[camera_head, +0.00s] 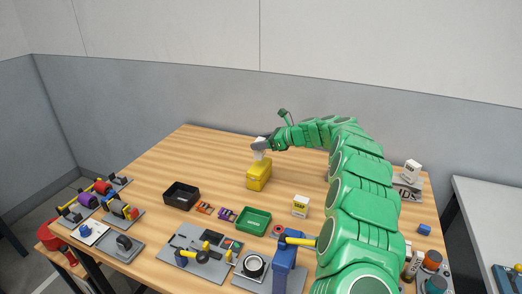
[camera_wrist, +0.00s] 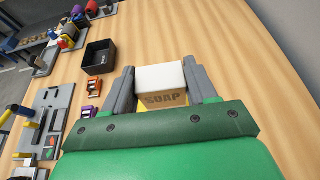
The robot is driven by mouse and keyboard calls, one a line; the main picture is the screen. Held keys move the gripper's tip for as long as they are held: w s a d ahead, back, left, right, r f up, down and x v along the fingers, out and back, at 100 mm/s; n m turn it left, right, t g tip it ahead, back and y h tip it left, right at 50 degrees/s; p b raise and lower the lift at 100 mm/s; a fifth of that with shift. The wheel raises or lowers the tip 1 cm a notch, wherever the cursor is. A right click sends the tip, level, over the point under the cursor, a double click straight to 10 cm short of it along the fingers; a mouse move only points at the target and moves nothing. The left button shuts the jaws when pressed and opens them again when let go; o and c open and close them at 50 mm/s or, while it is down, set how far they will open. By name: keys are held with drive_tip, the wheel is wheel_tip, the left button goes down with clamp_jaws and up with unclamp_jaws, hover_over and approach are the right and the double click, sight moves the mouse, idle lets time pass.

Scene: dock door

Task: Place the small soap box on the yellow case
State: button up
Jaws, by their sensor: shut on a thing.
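My gripper (camera_head: 259,145) is shut on the small soap box (camera_wrist: 161,84), a white box with a tan side lettered SOAP. In the wrist view the box sits between the two grey fingers (camera_wrist: 157,88). In the head view the box is partly hidden by the fingers and is right over the top of the yellow case (camera_head: 258,178). The case stands on the table; a little yellow (camera_wrist: 150,107) shows under the box in the wrist view. I cannot tell whether the box touches the case.
A black bin (camera_head: 181,195), a green bin (camera_head: 253,220) and another white box (camera_head: 300,206) stand in front of the case. Small parts and grey fixtures fill the table's front left. A further white box (camera_head: 412,171) is at the right. The table behind the case is clear.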

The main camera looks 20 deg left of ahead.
drive_tip(key=shift+w+a+f, duration=0.15)
drive_tip(key=shift+a+f, duration=0.05)
drive_tip(key=shift+f, duration=1.6)
drive_tip(key=shift+f, duration=0.15)
drive_tip(key=o, duration=1.1)
drive_tip(key=shift+d+r, duration=0.15)
drive_tip(key=shift+r, duration=0.05)
drive_tip(key=v, duration=1.1)
drive_tip(key=shift+d, duration=0.4)
drive_tip(key=shift+r, duration=0.1)
